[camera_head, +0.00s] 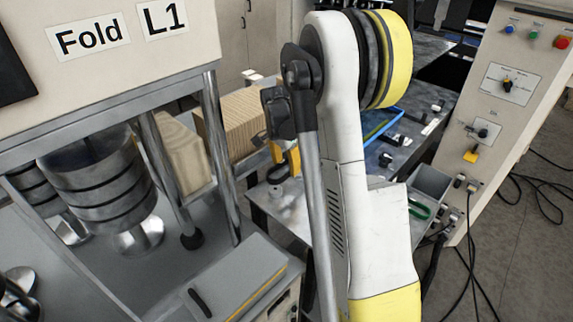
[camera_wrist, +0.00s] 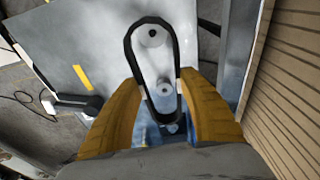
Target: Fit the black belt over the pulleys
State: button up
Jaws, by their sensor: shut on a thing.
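In the wrist view, my gripper (camera_wrist: 160,82) has its two yellow-orange fingers closed on the lower part of the black belt (camera_wrist: 129,55), a long narrow loop. In the head view, a yellow part of my gripper (camera_head: 292,158) shows behind my arm. A pale round pulley (camera_head: 277,192) shows on a grey plate below.
Wooden blocks (camera_head: 232,125) stand left of my gripper, close on the right in the wrist view (camera_wrist: 290,90). The machine's metal post (camera_head: 220,155) is nearby. A grey bin (camera_head: 430,185) and a control panel (camera_head: 510,90) stand at the right. Cables lie on the floor.

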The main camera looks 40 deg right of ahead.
aim_at(287, 184)
jog(key=shift+f+b, duration=1.45)
jog(key=shift+f, duration=1.2)
jog(key=shift+c, duration=0.8)
jog(key=shift+a+f+b, duration=0.1)
jog(key=shift+f+b, duration=0.2)
jog(key=shift+b, duration=0.25)
jog(key=o, duration=1.4)
jog(key=shift+r, duration=0.1)
notch_tip(287, 184, up, 12)
jog(key=a, duration=0.1)
jog(key=shift+a, duration=0.4)
jog(key=shift+s+f, duration=0.15)
jog(key=shift+f, duration=0.05)
